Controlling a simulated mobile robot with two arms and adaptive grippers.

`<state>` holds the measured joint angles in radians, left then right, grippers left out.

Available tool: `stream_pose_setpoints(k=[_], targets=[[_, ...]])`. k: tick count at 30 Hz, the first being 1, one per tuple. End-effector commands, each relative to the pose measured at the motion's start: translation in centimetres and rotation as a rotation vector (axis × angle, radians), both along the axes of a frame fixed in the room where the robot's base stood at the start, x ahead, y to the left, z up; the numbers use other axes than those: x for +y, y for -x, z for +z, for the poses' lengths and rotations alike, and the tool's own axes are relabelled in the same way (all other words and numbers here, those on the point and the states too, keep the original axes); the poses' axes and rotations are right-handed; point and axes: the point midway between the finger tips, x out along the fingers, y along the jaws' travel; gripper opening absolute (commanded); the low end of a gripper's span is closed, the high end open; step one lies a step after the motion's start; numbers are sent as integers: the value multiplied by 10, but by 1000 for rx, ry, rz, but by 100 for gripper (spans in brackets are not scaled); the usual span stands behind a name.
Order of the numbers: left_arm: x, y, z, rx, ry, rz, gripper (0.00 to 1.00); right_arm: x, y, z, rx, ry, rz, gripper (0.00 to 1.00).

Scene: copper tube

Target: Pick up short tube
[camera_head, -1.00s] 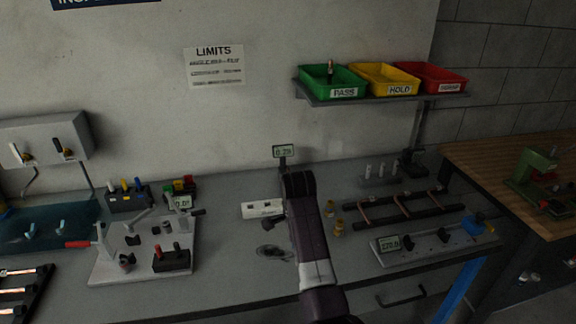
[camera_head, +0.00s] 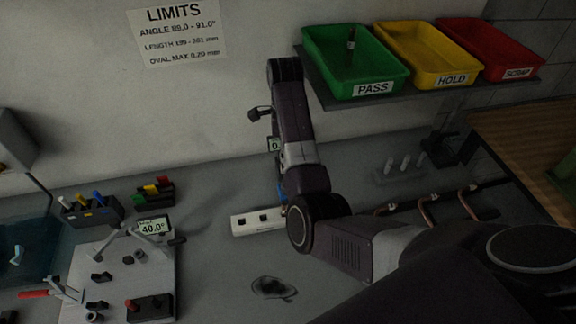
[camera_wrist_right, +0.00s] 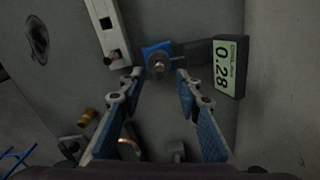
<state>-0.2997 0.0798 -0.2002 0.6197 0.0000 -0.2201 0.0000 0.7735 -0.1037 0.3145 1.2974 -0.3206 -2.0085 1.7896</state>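Bent copper tubes (camera_head: 428,212) lie on the dark rack at the right of the bench, partly hidden by my right arm. I cannot tell which one is the short tube. A small copper piece (camera_head: 351,44) stands upright in the green bin. In the right wrist view, a curved bit of copper (camera_wrist_right: 130,149) shows low between the fingers, mostly hidden. My right gripper (camera_wrist_right: 160,82) is open and empty in its wrist view, with the blue part of a gauge (camera_wrist_right: 158,58) just beyond its tips. My left gripper is not in view.
A gauge display (camera_wrist_right: 230,65) reads 0.28. A white slotted block (camera_head: 258,221) lies beside my arm. Green PASS (camera_head: 372,90), yellow HOLD (camera_head: 435,75) and red SCRAP (camera_head: 505,65) bins stand on the shelf. A bending fixture (camera_head: 75,296) is at left. The front middle bench is mostly clear.

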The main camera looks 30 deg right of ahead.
Motion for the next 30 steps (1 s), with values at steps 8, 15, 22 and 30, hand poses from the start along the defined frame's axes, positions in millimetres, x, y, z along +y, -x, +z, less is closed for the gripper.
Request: stream_pose_setpoints(k=[8,15,22,30], targets=[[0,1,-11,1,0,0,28,-4,-1,-19,-3,6,-1,32],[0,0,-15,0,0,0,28,-2,1,-27,2,2,-1,32],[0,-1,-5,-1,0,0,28,-11,0,-49,8,2,0,32],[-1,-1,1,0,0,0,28,-11,-2,-77,4,0,0,32]])
